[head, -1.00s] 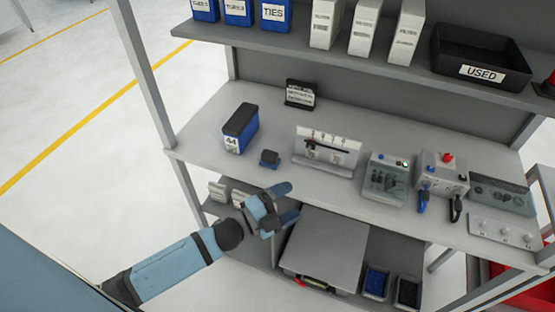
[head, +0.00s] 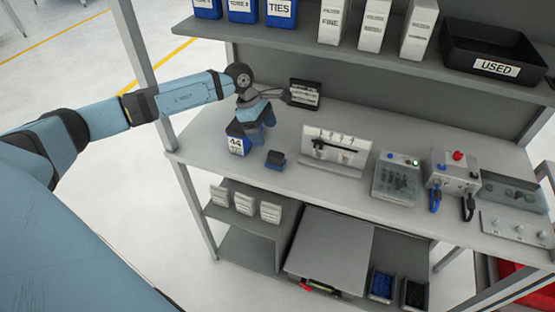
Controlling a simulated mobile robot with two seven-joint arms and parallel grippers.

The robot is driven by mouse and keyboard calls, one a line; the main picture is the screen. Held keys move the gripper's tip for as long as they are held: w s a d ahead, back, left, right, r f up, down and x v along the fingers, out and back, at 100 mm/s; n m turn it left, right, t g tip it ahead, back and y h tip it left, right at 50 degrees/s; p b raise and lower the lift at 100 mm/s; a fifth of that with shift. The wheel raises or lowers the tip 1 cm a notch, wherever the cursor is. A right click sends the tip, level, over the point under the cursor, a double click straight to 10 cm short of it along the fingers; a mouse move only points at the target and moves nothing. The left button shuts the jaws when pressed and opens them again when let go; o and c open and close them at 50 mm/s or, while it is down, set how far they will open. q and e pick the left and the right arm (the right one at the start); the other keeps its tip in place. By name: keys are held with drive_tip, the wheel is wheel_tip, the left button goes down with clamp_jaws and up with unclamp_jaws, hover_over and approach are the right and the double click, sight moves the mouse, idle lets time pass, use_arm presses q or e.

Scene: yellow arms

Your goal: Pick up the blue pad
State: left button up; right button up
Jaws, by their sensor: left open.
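The blue pad (head: 275,160), a small blue block with a dark top, sits on the workbench (head: 215,175) in the head view. My left gripper (head: 257,134) is open and points down, above and a little left of the pad in the picture. Its fingers overlap the top of a blue box with a white "44"-like label (head: 236,146); I cannot tell whether they touch it. The pad is apart from the gripper and fully visible. My right gripper is not in view.
A tool stand (head: 334,152) and control boxes (head: 397,178) stand right of the pad. The upper shelf (head: 380,70) overhangs the back of the bench. Bare bench lies in front of the pad.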

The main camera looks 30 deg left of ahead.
sight(274, 153)
use_arm(q)
drive_tip(key=x, duration=0.5)
drive_tip(key=shift+d+f+p, duration=0.2)
drive_tip(key=shift+f+p, duration=0.1)
drive_tip(key=shift+p, duration=0.1)
drive_tip(key=p+x, duration=0.1)
drive_tip(key=x, duration=0.3)
drive_tip(key=shift+f+p, duration=0.4)
drive_tip(key=shift+d+f, duration=0.1)
drive_tip(key=shift+f, duration=0.35)
drive_tip(key=c, duration=1)
